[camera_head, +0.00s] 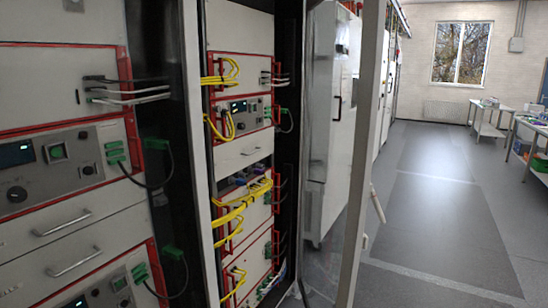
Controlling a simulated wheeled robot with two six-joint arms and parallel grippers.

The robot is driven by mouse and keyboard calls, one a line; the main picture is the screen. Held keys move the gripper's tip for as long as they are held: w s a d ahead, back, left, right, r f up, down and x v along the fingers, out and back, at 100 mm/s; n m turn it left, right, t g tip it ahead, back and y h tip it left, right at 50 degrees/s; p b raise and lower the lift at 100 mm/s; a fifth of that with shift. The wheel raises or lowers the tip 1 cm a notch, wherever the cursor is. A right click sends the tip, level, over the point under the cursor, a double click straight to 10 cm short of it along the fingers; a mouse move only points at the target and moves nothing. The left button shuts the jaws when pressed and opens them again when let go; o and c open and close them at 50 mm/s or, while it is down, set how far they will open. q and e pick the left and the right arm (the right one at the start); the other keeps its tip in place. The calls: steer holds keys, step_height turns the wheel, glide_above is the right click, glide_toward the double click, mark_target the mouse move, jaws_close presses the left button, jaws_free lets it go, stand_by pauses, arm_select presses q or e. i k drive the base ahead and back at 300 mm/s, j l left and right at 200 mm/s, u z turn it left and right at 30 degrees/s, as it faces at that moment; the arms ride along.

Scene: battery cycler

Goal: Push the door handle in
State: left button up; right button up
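A glass cabinet door (361,150) with a pale frame stands open, seen nearly edge-on, right of the middle. A light door handle (377,204) sits on the outer side of its frame. The handle is tilted, its lower end sticking out to the right away from the frame. Neither of my grippers is in view, so nothing of mine is seen touching the handle.
Open racks of battery cyclers (60,170) with yellow, green and white cables fill the left. A grey cabinet (327,130) stands behind the glass. The floor (430,200) to the right is clear, with tables (492,120) at the far right.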

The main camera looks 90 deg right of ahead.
mark_target(372, 194)
steer(key=k+l+z, duration=0.1)
steer(key=z, duration=0.35)
steer(key=l+z, duration=0.3)
steer(key=z, duration=0.15)
steer(key=l+z, duration=0.25)
steer(key=z, duration=0.25)
steer(key=l+z, duration=0.25)
steer(key=z, duration=0.2)
steer(key=i+l+z, duration=0.1)
steer(key=l, duration=0.3)
steer(key=i+l+z, duration=0.1)
steer(key=l, duration=0.25)
steer(key=i+l+z, duration=0.1)
steer(key=l, duration=0.25)
steer(key=i+l+z, duration=0.1)
steer(key=l, duration=0.25)
steer(key=i+l+z, duration=0.1)
steer(key=i+l, duration=0.15)
steer(key=l, duration=0.1)
